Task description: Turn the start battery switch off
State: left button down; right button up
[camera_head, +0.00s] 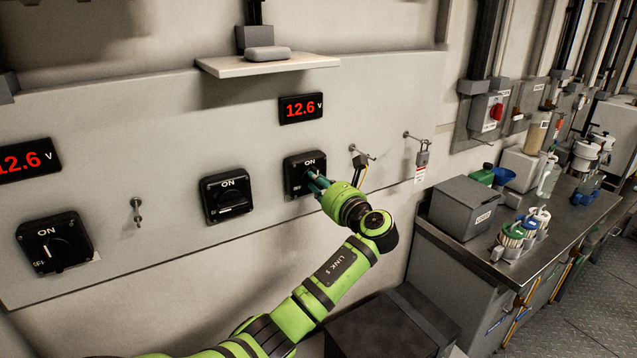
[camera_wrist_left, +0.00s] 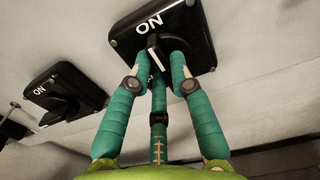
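A black rotary switch (camera_head: 293,163) marked ON is mounted on the wall panel at the picture's middle. My left gripper (camera_head: 316,182) is at its front, its teal fingers over the lower part. In the left wrist view the fingers (camera_wrist_left: 161,66) come together around the knob (camera_wrist_left: 164,46) of this switch (camera_wrist_left: 122,33). The knob's white mark points roughly up toward ON. Finger contact and grip are not clear. Two more switches, a middle one (camera_head: 211,191) and a far-left one (camera_head: 29,238), sit to the left. Which switch is the start battery one cannot be read. My right gripper is not in view.
Red displays reading 12.6 V (camera_head: 301,108) are above the switches. A small shelf (camera_head: 225,67) juts out higher up. A cluttered bench (camera_head: 540,255) stands at right.

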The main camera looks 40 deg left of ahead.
pick_arm(q)
jog(key=shift+n, duration=0.3)
jog(key=n+b, duration=0.1)
jog(key=n, duration=0.1)
jog(key=n+b, duration=0.1)
jog(key=n, duration=0.2)
jog(key=f+n+b, duration=0.1)
jog(key=n, duration=0.1)
jog(key=shift+s+n, duration=0.2)
jog(key=shift+n, duration=0.1)
jog(key=shift+f+n+b, duration=0.15)
jog(key=shift+n+b, duration=1.8)
jog(key=shift+n, duration=0.45)
jog(key=shift+f+n+b, duration=0.1)
jog(key=shift+n+b, duration=1.85)
jog(key=shift+n, duration=0.45)
jog(key=c, duration=1.1)
grip_release()
